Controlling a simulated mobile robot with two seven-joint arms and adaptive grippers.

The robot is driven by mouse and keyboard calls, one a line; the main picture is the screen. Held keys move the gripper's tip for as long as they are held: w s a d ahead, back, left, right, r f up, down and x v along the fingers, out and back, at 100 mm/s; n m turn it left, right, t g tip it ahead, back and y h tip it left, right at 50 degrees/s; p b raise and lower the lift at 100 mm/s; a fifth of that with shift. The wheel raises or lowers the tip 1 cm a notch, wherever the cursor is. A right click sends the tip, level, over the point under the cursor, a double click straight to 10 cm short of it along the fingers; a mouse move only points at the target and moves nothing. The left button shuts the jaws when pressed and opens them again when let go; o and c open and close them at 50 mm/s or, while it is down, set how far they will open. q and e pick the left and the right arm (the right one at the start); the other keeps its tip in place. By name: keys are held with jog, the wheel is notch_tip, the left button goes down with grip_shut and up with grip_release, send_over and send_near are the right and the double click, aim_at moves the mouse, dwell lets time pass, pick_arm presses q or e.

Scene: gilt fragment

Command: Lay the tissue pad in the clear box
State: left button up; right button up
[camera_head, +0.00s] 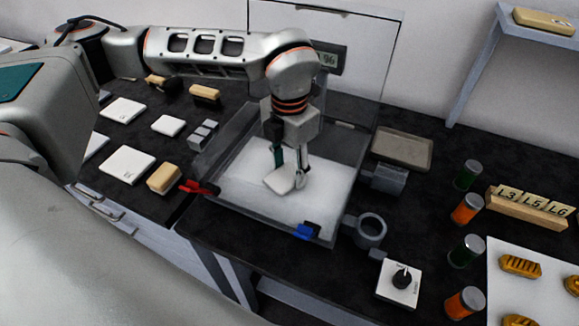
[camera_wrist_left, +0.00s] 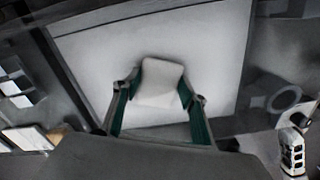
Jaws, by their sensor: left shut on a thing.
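My left gripper (camera_head: 288,170) reaches down over the clear box (camera_head: 345,205), its fingers inside the walls. It is shut on a small white tissue pad (camera_head: 284,181), held by its sides low above the box's white floor. Whether the pad touches the floor, I cannot tell. In the left wrist view the pad (camera_wrist_left: 160,82) sits between the green-lined fingers of the left gripper (camera_wrist_left: 157,98), with the white floor of the box (camera_wrist_left: 215,45) behind it. My right gripper is not in view.
A red clip (camera_head: 200,188) and a blue clip (camera_head: 306,231) sit at the box's near edge. White pads and wooden blocks (camera_head: 163,178) lie to the left.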

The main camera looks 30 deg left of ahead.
aim_at(289, 172)
pick_arm(q)
jog(key=shift+f, duration=0.2)
jog(key=o, duration=0.7)
jog(key=shift+o, duration=0.2)
jog(key=shift+r, duration=0.1)
notch_tip(289, 172, up, 12)
dwell(0.5)
